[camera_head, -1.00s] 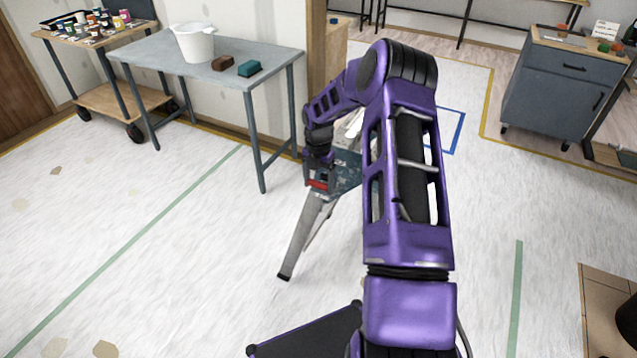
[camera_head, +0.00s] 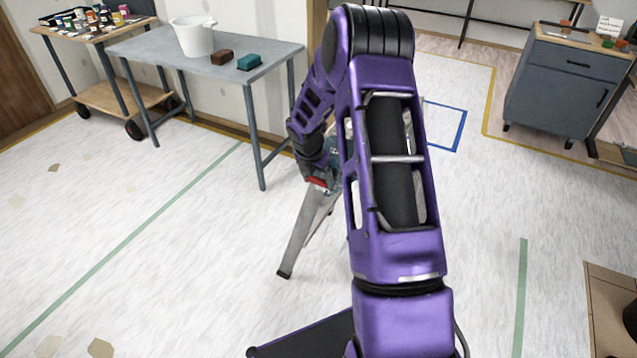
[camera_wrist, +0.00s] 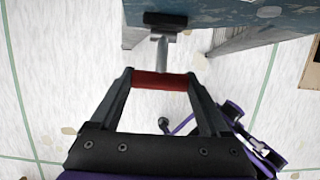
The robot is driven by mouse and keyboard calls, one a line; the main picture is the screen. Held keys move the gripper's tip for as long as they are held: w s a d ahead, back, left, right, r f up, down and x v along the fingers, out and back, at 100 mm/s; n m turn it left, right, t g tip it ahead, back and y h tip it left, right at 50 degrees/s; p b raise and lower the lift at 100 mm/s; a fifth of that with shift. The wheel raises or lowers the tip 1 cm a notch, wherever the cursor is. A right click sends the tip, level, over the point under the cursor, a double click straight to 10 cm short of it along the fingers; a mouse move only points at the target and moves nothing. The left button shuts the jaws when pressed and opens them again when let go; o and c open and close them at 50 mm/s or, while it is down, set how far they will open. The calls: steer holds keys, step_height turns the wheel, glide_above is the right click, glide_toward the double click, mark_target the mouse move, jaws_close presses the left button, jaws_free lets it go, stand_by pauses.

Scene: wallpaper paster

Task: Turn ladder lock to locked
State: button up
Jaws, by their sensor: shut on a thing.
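The ladder (camera_head: 302,235) stands on the floor in the head view, its grey leg slanting down to the left. Its blue, worn top part (camera_wrist: 245,18) crosses the top of the wrist view. The red lock handle (camera_wrist: 160,80) sits on a short metal stem below a black bracket (camera_wrist: 165,20). My gripper (camera_wrist: 161,82) is shut on the red handle, with one finger at each end of it. In the head view the red handle (camera_head: 317,182) shows just below my gripper. Much of the ladder is hidden behind my arm.
A grey table (camera_head: 150,48) with a white bucket (camera_head: 193,38) and two small blocks stands at the back left. A grey cabinet (camera_head: 565,85) stands at the back right. The floor left of the ladder is clear.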

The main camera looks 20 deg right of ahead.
steer(key=shift+s+a+f+t+h+b, duration=0.1)
steer(key=shift+a+f+t+h+b, duration=0.15)
steer(key=shift+f+t+h+b, duration=0.45)
steer(key=shift+d+f+t+h, duration=0.1)
steer(key=shift+f+t+h, duration=0.6)
steer(key=shift+h, duration=0.35)
steer(key=shift+a+f+t+h, duration=0.1)
steer(key=shift+f+t+h, duration=0.45)
steer(key=shift+t+h, duration=0.4)
steer(key=shift+d+f+t+h, duration=0.1)
steer(key=shift+f+t+h, duration=0.55)
steer(key=shift+h, duration=0.45)
steer(key=shift+d+f+h, duration=0.1)
steer(key=shift+h, duration=0.2)
steer(key=o, duration=1.2)
steer(key=p+v, duration=0.2)
steer(key=v, duration=1.5)
steer(key=shift+s, duration=0.2)
